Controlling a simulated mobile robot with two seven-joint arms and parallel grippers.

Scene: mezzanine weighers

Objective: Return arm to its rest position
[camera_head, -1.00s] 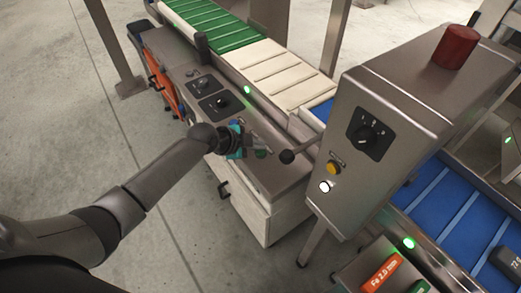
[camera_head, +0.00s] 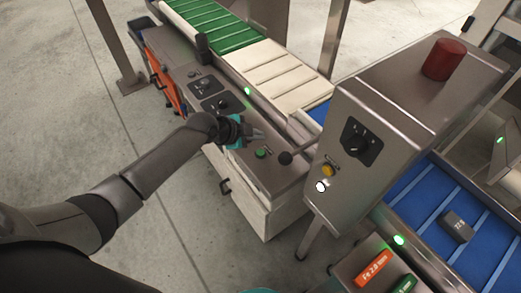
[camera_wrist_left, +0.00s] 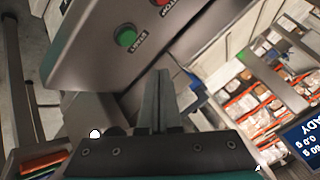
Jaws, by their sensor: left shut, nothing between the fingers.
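My left arm reaches in from the left in the head view. Its gripper (camera_head: 256,134) is over the steel control panel (camera_head: 278,178), near the green button (camera_head: 261,153), and holds nothing. In the left wrist view its two fingers (camera_wrist_left: 160,98) are together. The green button (camera_wrist_left: 127,37) shows there beyond the fingers, apart from them, with a red button (camera_wrist_left: 161,2) at the top edge. My right gripper's fingers are not in view; only a sliver of teal shows at the bottom edge of the head view.
A lever with a black ball knob (camera_head: 285,158) stands just right of the left gripper. A steel box with a dial (camera_head: 363,142) and red beacon (camera_head: 443,60) rises further right. A dark block (camera_head: 457,226) is on the blue belt (camera_head: 425,192). Open floor (camera_head: 60,130) lies left.

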